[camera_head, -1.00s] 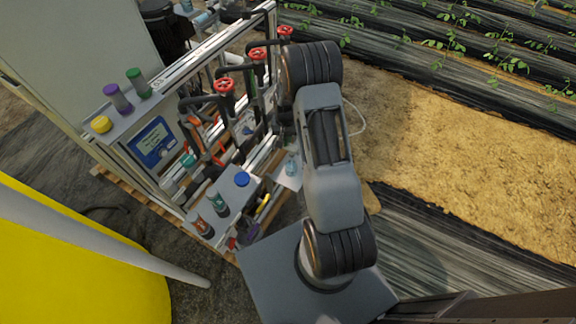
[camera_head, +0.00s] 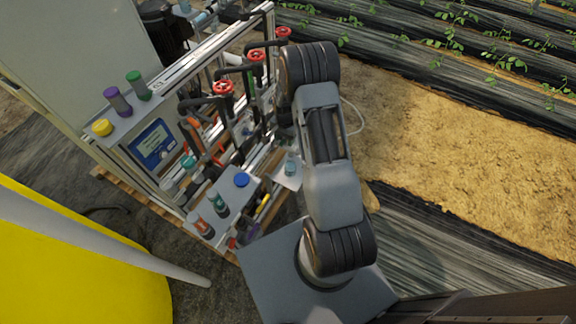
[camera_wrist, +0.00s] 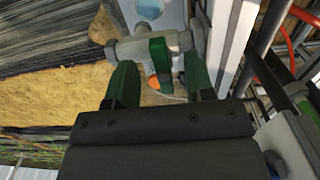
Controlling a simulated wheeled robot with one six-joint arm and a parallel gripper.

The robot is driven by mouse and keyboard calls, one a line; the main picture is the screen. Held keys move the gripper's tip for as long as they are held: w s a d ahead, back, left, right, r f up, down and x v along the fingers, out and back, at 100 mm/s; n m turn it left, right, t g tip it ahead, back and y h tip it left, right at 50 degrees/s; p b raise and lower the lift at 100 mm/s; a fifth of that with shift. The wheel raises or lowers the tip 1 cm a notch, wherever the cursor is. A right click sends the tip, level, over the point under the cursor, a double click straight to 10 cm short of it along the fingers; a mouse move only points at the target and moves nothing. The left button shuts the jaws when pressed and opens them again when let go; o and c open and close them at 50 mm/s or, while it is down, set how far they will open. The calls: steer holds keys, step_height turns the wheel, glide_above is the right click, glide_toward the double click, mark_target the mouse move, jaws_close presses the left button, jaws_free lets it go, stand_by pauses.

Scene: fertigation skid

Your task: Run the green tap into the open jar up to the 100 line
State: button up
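The green tap lever (camera_wrist: 160,64) sits on a grey pipe fitting (camera_wrist: 130,47) in the wrist view. My gripper (camera_wrist: 158,72) has its two green fingers apart, one on each side of the lever, with visible gaps; neither clearly touches it. A clear jar (camera_wrist: 150,8) shows beyond the pipe at the top edge, partly cut off. In the head view a clear jar (camera_head: 290,166) stands on a white plate (camera_head: 287,182) beside my arm. Its liquid level and lines are too small to read. My gripper is hidden behind my arm in the head view.
Red valve wheels (camera_head: 224,87) and black pipes stand on the metal frame. A grey shelf (camera_head: 222,215) holds capped bottles and a blue lid (camera_head: 242,180). A blue-labelled panel (camera_head: 153,143) is at left. Bare soil (camera_head: 430,150) lies to the right.

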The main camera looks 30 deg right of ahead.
steer(key=shift+r, duration=0.1)
steer(key=shift+r, duration=0.25)
step_height(320, 180, up, 13)
stand_by(0.3)
steer(key=shift+r, duration=0.1)
stand_by(0.7)
